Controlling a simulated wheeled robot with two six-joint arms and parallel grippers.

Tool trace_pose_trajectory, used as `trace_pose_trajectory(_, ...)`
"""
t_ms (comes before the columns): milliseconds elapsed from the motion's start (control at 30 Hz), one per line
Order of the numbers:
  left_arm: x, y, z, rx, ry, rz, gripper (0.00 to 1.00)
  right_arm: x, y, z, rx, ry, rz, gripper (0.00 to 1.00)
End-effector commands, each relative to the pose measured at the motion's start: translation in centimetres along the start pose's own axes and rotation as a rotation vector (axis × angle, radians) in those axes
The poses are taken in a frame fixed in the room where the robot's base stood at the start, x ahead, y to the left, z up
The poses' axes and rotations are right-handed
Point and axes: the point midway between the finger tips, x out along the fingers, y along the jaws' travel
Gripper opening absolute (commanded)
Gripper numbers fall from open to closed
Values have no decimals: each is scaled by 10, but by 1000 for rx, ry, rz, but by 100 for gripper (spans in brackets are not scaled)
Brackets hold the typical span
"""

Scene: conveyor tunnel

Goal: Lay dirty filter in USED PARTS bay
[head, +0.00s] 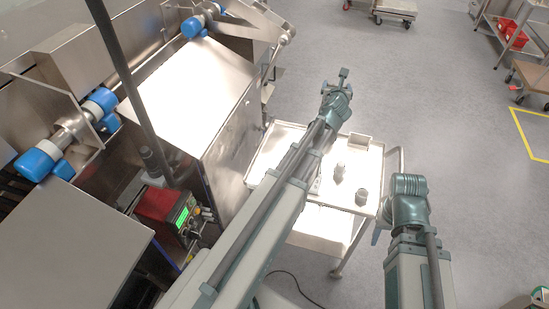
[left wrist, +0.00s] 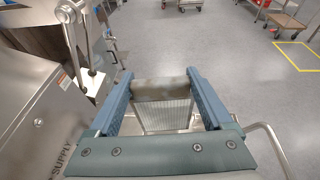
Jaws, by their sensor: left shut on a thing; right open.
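My left gripper (head: 343,75) is above the far edge of the steel cart (head: 262,165) in the head view. In the left wrist view its two blue fingers (left wrist: 160,85) are shut on a worn brownish piece, the dirty filter (left wrist: 160,92). A pale ribbed surface shows below the brownish piece; I cannot tell whether it belongs to the filter. My right gripper (head: 379,235) is beside the cart's right side, mostly hidden by its wrist. No USED PARTS label is readable, so I cannot place that bay.
Small metal cylinders (head: 361,197) and a small metal box (head: 359,141) stand on the cart top. A steel conveyor housing (head: 190,85) with blue rollers is at left. A red unit with a green screen (head: 181,215) is near it. Open floor lies behind and right.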

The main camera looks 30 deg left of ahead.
Motion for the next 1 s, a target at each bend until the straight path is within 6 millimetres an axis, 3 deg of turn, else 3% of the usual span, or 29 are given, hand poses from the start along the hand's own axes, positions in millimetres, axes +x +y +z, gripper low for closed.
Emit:
trace_pose_trajectory(33, 9, 19, -27, -8, 0, 27, 0, 28, -3, -2, 0, 0, 0, 50)
trace_pose_trajectory(200, 24, 82, -77, -37, 1, 121, 0, 80, -8, -5, 0, 0, 0, 50)
trace_pose_trajectory(400, 33, 145, -124, -67, 1, 217, 0, 127, -12, -8, 0, 0, 0, 50)
trace_pose_trajectory(500, 35, 167, -138, -76, 0, 250, 0, 142, -14, -8, 0, 0, 0, 50)
trace_pose_trajectory(700, 35, 190, -151, -89, -1, 285, 0, 154, -15, -9, 0, 0, 0, 50)
trace_pose_trajectory(1000, 36, 192, -157, -90, -1, 290, 0, 160, -15, -9, 0, 0, 0, 50)
